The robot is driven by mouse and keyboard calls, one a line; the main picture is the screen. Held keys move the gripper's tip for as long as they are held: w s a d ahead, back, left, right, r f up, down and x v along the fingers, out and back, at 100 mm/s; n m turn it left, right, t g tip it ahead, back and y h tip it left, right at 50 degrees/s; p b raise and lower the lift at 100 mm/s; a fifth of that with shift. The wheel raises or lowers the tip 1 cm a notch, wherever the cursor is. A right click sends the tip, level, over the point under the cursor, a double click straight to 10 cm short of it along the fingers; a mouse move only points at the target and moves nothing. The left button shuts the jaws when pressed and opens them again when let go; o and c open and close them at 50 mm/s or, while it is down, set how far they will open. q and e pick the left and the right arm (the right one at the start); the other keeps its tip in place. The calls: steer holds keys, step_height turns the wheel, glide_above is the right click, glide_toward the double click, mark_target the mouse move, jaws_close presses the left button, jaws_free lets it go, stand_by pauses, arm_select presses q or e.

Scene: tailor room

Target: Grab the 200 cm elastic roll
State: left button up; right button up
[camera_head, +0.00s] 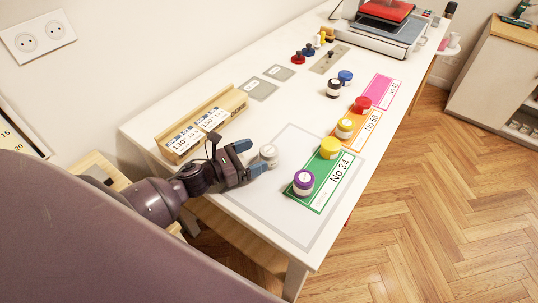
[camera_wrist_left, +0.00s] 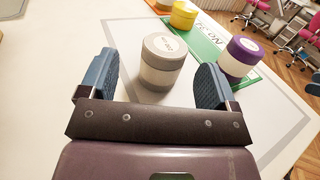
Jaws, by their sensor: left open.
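A grey-topped roll with a white lower part (camera_head: 268,155) stands upright on the white table (camera_head: 245,200), just in front of my left gripper (camera_head: 251,157). In the left wrist view the roll (camera_wrist_left: 161,60) stands between and a little beyond the two blue fingers (camera_wrist_left: 155,82). Its top label is small and seems to read 200 cm. The gripper is open, with a gap on both sides of the roll. My right gripper is not in view.
A purple roll (camera_head: 303,182) and a yellow roll (camera_head: 330,147) stand on the green No 34 card (camera_head: 322,192). More rolls and a press machine (camera_head: 380,35) stand farther along the table.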

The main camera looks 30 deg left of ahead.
mark_target(261, 154)
arm_select(q)
steer(key=x, duration=0.2)
steer(key=p+x, duration=0.1)
steer(key=x, duration=0.1)
steer(key=shift+w+d+r, duration=0.15)
steer(key=shift+w+d, duration=0.05)
steer(key=shift+d, duration=0.3)
steer(key=shift+c, duration=1.1)
steer(key=c, duration=0.5)
steer(key=shift+c, duration=1.4)
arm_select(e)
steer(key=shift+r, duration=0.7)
